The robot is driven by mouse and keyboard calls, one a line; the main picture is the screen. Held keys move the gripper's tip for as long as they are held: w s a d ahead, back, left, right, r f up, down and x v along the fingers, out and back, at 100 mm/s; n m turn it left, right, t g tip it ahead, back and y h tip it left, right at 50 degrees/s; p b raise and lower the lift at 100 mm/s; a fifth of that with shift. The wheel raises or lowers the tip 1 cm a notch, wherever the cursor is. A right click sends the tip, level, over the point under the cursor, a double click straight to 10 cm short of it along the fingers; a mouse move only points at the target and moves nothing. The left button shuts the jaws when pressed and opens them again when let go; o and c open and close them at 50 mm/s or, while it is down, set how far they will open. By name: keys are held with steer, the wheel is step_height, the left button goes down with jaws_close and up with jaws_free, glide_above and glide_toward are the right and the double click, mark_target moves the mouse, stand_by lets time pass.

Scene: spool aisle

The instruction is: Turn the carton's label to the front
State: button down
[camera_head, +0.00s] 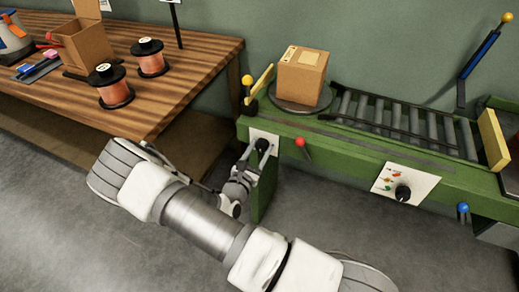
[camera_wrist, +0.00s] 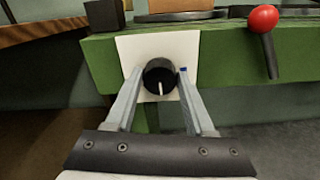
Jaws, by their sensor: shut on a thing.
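The cardboard carton (camera_head: 302,82) sits on a dark round turntable (camera_head: 284,106) at the left end of the green conveyor. A pale label lies on its top, and a small mark shows on its upper right side face. My gripper (camera_head: 262,146) is at the black knob on the white plate (camera_head: 270,137) below the turntable. In the wrist view, the fingers of my gripper (camera_wrist: 160,82) are shut on the black knob (camera_wrist: 159,77), one on each side. The knob's white pointer line points down.
A red-balled lever (camera_head: 301,143) stands right of the knob. Farther right are a second knob (camera_head: 402,193) on a white panel and a blue-balled lever (camera_head: 463,208). The wooden table (camera_head: 190,50) at left holds copper spools (camera_head: 149,58) and an open box (camera_head: 86,45).

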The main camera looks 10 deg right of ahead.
steer(key=shift+r, duration=0.1)
steer(key=n+p, duration=0.3)
steer(key=n, duration=0.1)
steer(key=n+p, duration=0.1)
steer(key=n, duration=0.3)
steer(key=shift+n+p, duration=0.4)
steer(key=n+p, duration=0.1)
steer(key=n, duration=0.3)
steer(key=n+p, duration=0.1)
steer(key=n, duration=0.3)
steer(key=shift+n, duration=0.3)
steer(key=shift+c, duration=1.3)
jaws_free()
